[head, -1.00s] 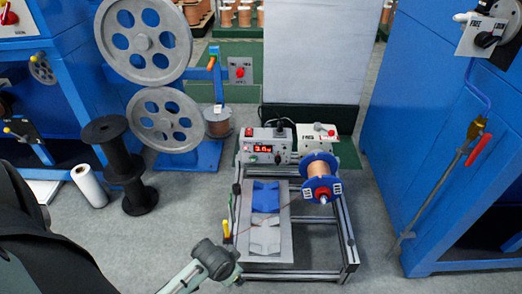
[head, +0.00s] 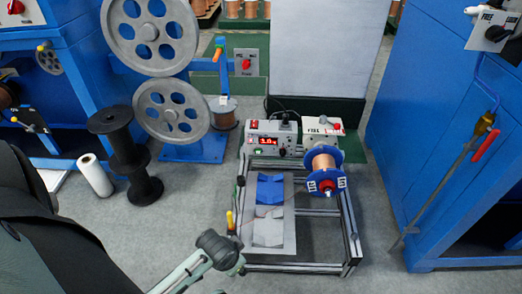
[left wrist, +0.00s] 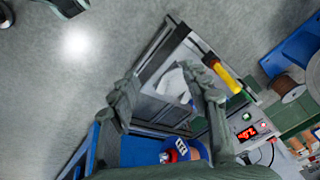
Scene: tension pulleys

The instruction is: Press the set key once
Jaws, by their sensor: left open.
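The control box (head: 270,142) stands at the back left of the metal frame. It has a red lit display (head: 268,140), a small green light and a dark knob. In the left wrist view the box (left wrist: 244,122) is at the lower right, its display lit red. I cannot make out which small control is the set key. My left gripper (head: 231,278) is open and empty near the frame's front left corner, well short of the box. In the left wrist view its two fingers (left wrist: 161,78) are apart, with the frame below them.
A blue-flanged copper spool (head: 325,172) sits at the frame's right. A yellow-handled tool (head: 230,222) stands at its left edge. A second white box (head: 322,132) is beside the control box. Black reels (head: 128,160) stand left; a blue cabinet (head: 440,150) is right.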

